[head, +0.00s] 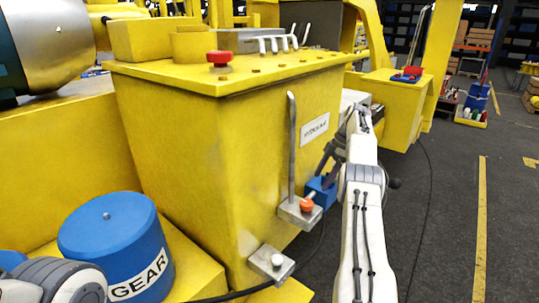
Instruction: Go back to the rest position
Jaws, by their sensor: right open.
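My right gripper (324,166) is open, with dark fingers that reach down and to the left from the wrist, beside the right side of the yellow hydraulic tank (180,150). Just below the fingertips is a blue block (323,191) beside an orange-red knob (306,204) on a grey metal bracket. I cannot tell whether the fingers touch the blue block. A grey round part of my left arm shows at the bottom left corner; my left gripper is not in view.
A tall metal lever (292,145) rises from the bracket, close to my right gripper. A lower bracket with a white knob (277,260) and a black hose sit below it. A blue drum labelled GEAR (117,245) stands at the left. Dark floor at the right (450,200) is open.

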